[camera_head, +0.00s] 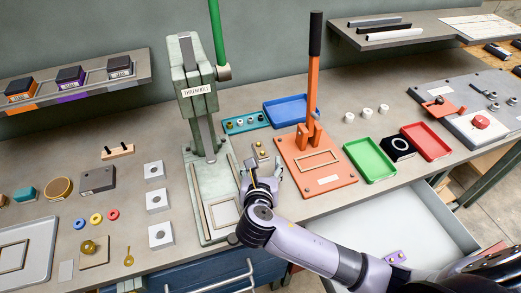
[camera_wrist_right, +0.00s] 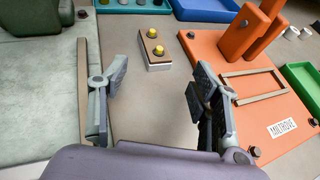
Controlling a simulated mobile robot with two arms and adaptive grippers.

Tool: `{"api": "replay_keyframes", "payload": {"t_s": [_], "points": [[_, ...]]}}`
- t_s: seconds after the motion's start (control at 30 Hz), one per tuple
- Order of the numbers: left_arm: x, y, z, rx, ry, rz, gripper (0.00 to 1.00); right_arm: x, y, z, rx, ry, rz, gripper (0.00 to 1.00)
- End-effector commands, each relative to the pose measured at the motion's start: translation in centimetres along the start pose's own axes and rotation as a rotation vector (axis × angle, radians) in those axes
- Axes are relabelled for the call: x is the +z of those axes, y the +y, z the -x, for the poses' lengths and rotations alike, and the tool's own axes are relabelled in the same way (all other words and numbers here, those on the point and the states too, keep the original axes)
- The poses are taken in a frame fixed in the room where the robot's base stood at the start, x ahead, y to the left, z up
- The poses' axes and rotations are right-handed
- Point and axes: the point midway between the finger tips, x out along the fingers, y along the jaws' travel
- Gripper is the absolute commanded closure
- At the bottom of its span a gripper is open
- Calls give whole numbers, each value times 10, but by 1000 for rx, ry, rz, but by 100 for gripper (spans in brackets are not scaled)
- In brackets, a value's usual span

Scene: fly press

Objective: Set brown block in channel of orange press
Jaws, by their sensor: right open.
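The orange press (camera_head: 330,183) stands right of centre on the bench, its lever upright. A thin tan rectangular frame (camera_head: 318,160) lies on its base, with bare orange inside; the frame also shows in the right wrist view (camera_wrist_right: 255,86). My left gripper is not in view.
The green press (camera_head: 210,205) stands close left of my right gripper. A blue tray (camera_head: 291,110) lies behind, and green (camera_head: 370,160) and red (camera_head: 427,142) trays lie right. An open white drawer (camera_head: 390,225) sits below the bench's front edge.

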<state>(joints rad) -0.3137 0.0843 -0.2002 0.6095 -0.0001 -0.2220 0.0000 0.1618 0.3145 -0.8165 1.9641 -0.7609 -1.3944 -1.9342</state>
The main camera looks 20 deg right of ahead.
Motion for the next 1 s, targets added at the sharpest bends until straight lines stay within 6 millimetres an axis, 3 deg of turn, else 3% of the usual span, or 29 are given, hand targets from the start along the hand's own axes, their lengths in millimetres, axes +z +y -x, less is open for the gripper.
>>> {"api": "replay_keyframes", "payload": {"t_s": [0.27, 0.57, 0.83, 1.0], "points": [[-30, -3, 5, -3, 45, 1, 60, 4, 0, -21, -2, 0, 0, 43], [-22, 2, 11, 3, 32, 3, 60, 7, 1, -61, -1, 1, 0, 43], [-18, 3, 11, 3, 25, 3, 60, 6, 2, -63, 1, 0, -1, 43], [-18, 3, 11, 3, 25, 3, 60, 6, 2, -63, 1, 1, -1, 54]]}}
